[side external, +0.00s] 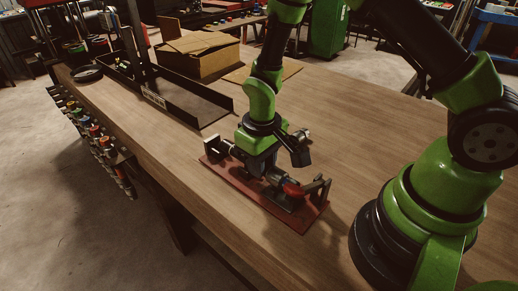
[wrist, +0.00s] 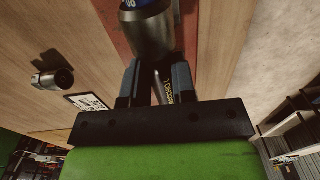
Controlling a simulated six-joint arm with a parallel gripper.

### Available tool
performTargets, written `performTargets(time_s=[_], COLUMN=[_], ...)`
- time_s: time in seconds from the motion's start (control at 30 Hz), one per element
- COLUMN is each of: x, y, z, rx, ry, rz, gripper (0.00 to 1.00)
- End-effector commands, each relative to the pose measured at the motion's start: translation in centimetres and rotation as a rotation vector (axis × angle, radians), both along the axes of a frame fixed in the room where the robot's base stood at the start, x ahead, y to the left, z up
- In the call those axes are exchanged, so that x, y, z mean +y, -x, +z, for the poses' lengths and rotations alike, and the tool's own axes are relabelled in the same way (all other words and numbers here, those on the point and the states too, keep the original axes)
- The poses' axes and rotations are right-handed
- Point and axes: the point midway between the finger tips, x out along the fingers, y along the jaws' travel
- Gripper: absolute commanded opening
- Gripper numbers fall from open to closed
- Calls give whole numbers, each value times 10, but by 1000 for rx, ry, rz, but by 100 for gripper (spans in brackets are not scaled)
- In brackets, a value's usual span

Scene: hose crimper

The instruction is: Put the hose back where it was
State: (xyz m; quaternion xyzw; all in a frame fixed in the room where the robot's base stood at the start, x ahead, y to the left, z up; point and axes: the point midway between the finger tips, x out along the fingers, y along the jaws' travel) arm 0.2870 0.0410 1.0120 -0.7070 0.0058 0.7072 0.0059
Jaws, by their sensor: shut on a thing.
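My gripper (side external: 268,172) is low over a red board (side external: 313,215) on the wooden bench in the side view. In the wrist view, its two dark fingers (wrist: 154,88) are shut on the black hose (wrist: 168,90), which has yellow lettering. A metal fitting (wrist: 146,35) with a blue part is just beyond the fingertips. The board (wrist: 120,28) also shows behind the fitting. Upright brackets stand at the board's left end (side external: 212,146) and right end (side external: 318,190). My gripper hides much of the hose in the side view, so I cannot tell whether it touches the board.
A loose metal fitting (wrist: 52,80) lies on the bench, with a printed label (wrist: 88,102) near it. A black tray (side external: 190,100) and a cardboard box (side external: 205,60) are farther back. Colored items (side external: 97,135) line the bench's left edge.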

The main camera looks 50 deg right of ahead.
Motion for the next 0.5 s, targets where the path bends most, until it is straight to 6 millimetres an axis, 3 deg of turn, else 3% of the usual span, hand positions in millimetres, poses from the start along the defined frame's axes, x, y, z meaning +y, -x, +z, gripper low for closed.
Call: performTargets(time_s=[0.5], x=[0], y=[0], z=[22], rx=[-2], ry=[0], rz=[2], gripper=[0])
